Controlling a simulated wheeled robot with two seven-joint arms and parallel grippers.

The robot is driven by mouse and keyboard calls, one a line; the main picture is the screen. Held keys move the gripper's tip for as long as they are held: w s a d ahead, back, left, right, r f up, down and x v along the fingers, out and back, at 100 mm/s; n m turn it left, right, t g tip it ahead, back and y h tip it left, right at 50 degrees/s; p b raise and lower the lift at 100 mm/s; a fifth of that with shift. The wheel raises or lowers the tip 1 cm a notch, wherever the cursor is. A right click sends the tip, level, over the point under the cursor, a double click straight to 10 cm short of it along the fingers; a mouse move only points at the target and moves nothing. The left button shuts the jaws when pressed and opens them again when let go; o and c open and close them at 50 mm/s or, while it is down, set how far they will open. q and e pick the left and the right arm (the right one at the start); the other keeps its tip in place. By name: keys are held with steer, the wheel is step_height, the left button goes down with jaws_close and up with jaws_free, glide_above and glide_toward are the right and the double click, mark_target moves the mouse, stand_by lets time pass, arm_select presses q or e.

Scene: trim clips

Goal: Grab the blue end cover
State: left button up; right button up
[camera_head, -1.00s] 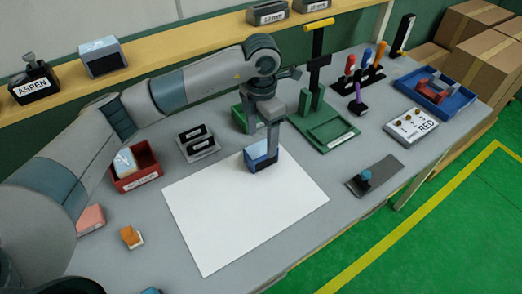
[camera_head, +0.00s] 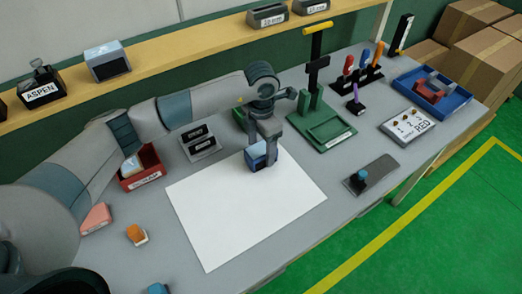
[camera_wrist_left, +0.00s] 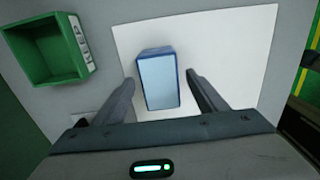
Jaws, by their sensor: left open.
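The blue end cover (camera_wrist_left: 159,80) is a small box-like piece with a pale blue top and darker blue sides. It sits at the back edge of the white sheet in the head view (camera_head: 257,158). My left gripper (camera_head: 264,146) is right above and around it, pointing down. In the left wrist view its two fingers (camera_wrist_left: 161,90) are open, one on each side of the cover, with a gap on both sides. My right gripper is not in view.
A green bin (camera_wrist_left: 50,52) lies just behind the cover. A green press-like stand (camera_head: 325,122) rises to its right. A red scrap bin (camera_head: 142,170) and a two-slot grey holder (camera_head: 200,143) are at left. The white sheet (camera_head: 235,215) is otherwise clear.

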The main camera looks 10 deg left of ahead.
arm_select(q)
steer(key=shift+f, duration=0.6)
steer(key=c, duration=1.2)
steer(key=shift+r, duration=0.1)
